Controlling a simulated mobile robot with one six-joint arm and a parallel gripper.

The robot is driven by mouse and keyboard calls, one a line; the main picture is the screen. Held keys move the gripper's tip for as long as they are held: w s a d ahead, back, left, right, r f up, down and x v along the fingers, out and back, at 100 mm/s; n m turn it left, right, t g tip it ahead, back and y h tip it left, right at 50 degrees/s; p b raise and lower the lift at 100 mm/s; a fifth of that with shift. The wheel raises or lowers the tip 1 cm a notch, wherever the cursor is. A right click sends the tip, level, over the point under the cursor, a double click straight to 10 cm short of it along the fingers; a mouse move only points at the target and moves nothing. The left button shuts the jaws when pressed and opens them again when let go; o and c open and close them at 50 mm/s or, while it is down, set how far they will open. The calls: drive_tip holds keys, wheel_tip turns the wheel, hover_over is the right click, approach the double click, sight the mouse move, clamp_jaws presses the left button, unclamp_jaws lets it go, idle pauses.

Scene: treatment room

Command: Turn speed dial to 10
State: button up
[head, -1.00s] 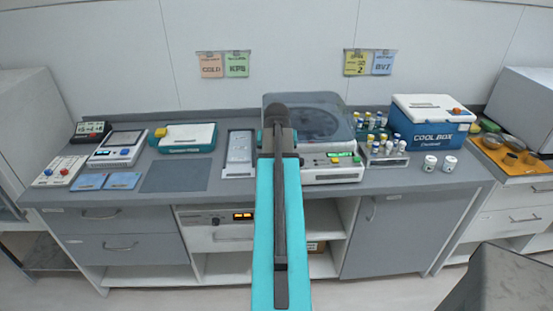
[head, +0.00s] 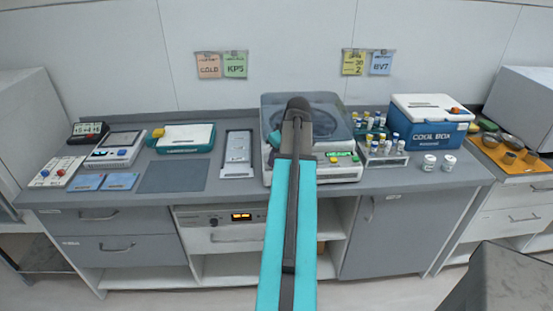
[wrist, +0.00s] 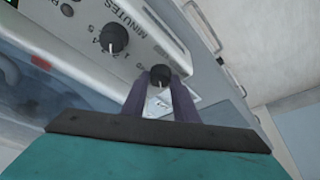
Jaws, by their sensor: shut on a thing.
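The centrifuge with a clear dark lid (head: 335,118) stands on the bench in the head view. My arm covers part of its front panel. In the wrist view, my gripper (wrist: 158,92) is shut on a round black dial (wrist: 160,75) with a white pointer mark, one dark finger on each side. The label of this dial is hidden or too small to read, so its setting is unclear. A second black dial (wrist: 113,38), beside the word MINUTES and a ring of numbers, sits up and left of it, free of the fingers.
A vial rack (head: 384,158) and a blue and white cool box (head: 432,125) stand right of the centrifuge. A grey tray (head: 238,150) lies close on its left. Notes (head: 355,62) hang on the wall.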

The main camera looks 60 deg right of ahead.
drive_tip(key=shift+d+n, duration=0.1)
drive_tip(key=shift+n, duration=0.5)
drive_tip(key=o, duration=1.1)
drive_tip(key=shift+c, duration=0.2)
drive_tip(key=shift+y, duration=0.3)
drive_tip(key=shift+r, duration=0.1)
drive_tip(key=b+v, duration=0.3)
drive_tip(key=v, duration=1)
drive_tip(key=shift+s+r, duration=0.15)
drive_tip(key=shift+r, duration=0.1)
